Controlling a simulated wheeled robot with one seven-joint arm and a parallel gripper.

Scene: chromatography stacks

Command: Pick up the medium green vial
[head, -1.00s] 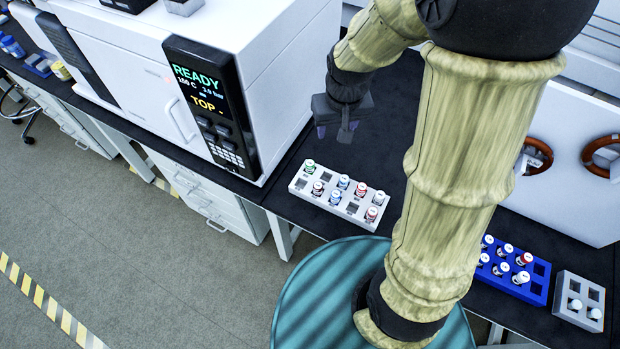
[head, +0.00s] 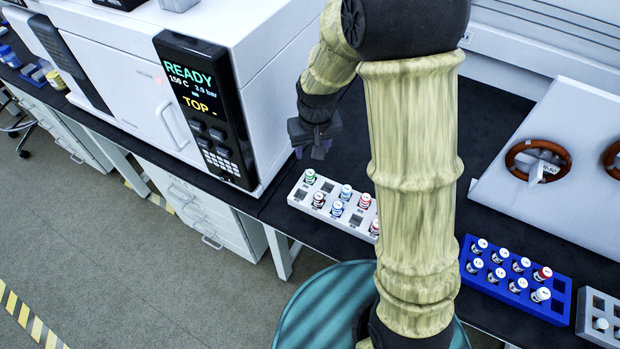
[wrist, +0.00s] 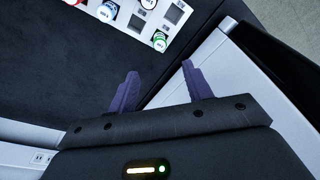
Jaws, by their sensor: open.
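The green vial (head: 310,176) has a green band and a white cap. It stands upright in the corner slot of the white rack (head: 298,196), at the rack's left end in the head view. In the wrist view the green vial (wrist: 160,41) is near the top, beyond the fingertips. My gripper (head: 312,152) hangs above the bench just behind the rack, apart from the vial. In the wrist view my gripper (wrist: 160,75) has its two purple fingers spread with nothing between them.
The rack also holds several red and blue vials (head: 346,192). A white instrument (head: 240,80) with a READY display stands close to the left of my gripper. A blue rack (head: 515,290) of vials and a grey rack (head: 600,310) are at the right. Dark bench top behind the rack is clear.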

